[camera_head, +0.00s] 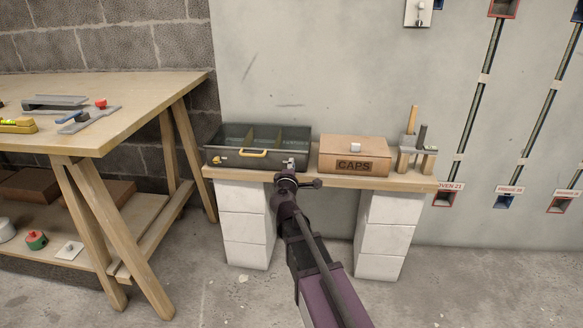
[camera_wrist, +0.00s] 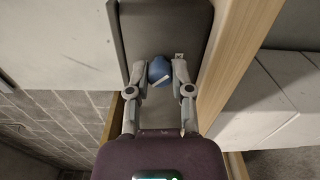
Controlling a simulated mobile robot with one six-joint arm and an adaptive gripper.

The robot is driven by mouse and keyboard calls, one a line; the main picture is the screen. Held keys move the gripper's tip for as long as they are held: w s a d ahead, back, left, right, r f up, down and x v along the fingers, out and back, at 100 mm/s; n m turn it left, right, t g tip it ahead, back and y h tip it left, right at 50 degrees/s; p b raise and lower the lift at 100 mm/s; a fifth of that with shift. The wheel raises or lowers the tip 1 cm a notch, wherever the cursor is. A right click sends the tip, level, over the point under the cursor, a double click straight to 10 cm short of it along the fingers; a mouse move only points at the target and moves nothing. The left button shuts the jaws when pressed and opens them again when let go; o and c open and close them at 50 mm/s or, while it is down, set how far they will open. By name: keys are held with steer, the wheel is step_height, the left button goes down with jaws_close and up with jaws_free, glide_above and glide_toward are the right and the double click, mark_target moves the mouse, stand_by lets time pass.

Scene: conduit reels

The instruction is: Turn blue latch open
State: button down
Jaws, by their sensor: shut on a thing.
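The blue latch (camera_wrist: 158,68) is a rounded blue knob with a pale stripe, on the dark grey face of the metal box in the wrist view. My gripper (camera_wrist: 161,76) is shut on it, one finger on each side. In the head view my gripper (camera_head: 290,167) is at the right end of the front of the grey metal box (camera_head: 211,157). There it hides the blue latch. The box has a yellow handle (camera_head: 252,154) on its front and a small yellow latch (camera_head: 217,161) at its left end.
The box stands on a wooden shelf board (camera_head: 310,179) on white blocks. A cardboard box marked CAPS (camera_head: 354,164) is close on its right, then a wooden tool holder (camera_head: 403,160). A workbench (camera_head: 150,90) stands at left. The floor in front is mostly clear.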

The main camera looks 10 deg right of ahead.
steer(key=n, duration=0.4)
steer(key=shift+n, duration=0.4)
steer(key=n, duration=0.4)
steer(key=shift+w+n, duration=0.1)
steer(key=shift+n, duration=0.3)
steer(key=c, duration=0.5)
jaws_free()
steer(key=shift+s, duration=0.2)
steer(key=v, duration=1.1)
steer(key=shift+s+a, duration=0.15)
steer(key=shift+s, duration=0.2)
